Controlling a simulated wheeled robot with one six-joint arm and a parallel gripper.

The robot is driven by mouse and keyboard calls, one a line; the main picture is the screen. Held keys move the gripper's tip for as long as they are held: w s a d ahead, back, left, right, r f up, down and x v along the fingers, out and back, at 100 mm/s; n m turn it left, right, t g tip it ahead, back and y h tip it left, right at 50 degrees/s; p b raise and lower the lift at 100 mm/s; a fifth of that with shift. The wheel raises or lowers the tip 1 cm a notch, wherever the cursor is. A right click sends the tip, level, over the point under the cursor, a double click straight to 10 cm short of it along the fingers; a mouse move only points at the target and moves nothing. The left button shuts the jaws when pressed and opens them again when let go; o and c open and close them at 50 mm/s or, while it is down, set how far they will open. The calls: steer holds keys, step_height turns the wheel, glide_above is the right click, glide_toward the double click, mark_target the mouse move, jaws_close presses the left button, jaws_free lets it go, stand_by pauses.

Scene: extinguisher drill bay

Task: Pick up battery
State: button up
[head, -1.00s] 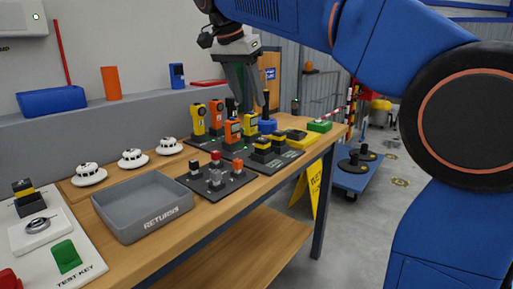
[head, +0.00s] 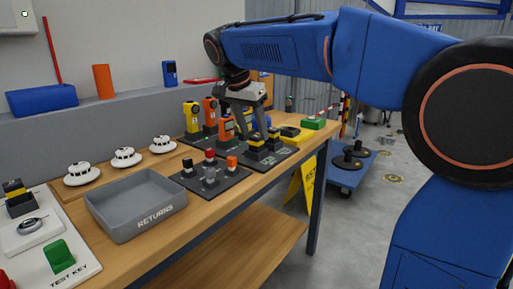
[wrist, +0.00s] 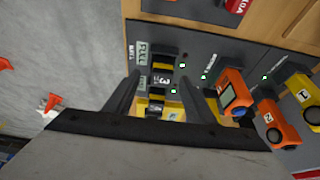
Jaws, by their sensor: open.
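Yellow-and-black battery blocks (head: 256,142) stand on a dark label board (head: 279,154) at the right part of the workbench. My gripper (head: 243,122) is open, fingers pointing down just above and behind these blocks. In the wrist view, the two dark fingers of my gripper (wrist: 160,78) stand on either side of the blocks, with nothing visibly clamped. The nearest block (wrist: 155,106) is partly hidden by my gripper body. I cannot tell whether the fingertips touch any block.
Orange and yellow handheld devices (head: 192,116) stand close behind my gripper; an orange one (wrist: 233,90) lies just right of the fingers. A grey RETURNS tray (head: 118,216), white detectors (head: 82,174) and a small board of coloured-top pieces (head: 210,180) occupy the left and front.

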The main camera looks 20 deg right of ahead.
mark_target(256, 136)
steer(key=x, duration=0.4)
steer(key=shift+w+d, duration=0.15)
steer(key=shift+w, duration=0.2)
jaws_close()
steer(key=shift+r, duration=0.1)
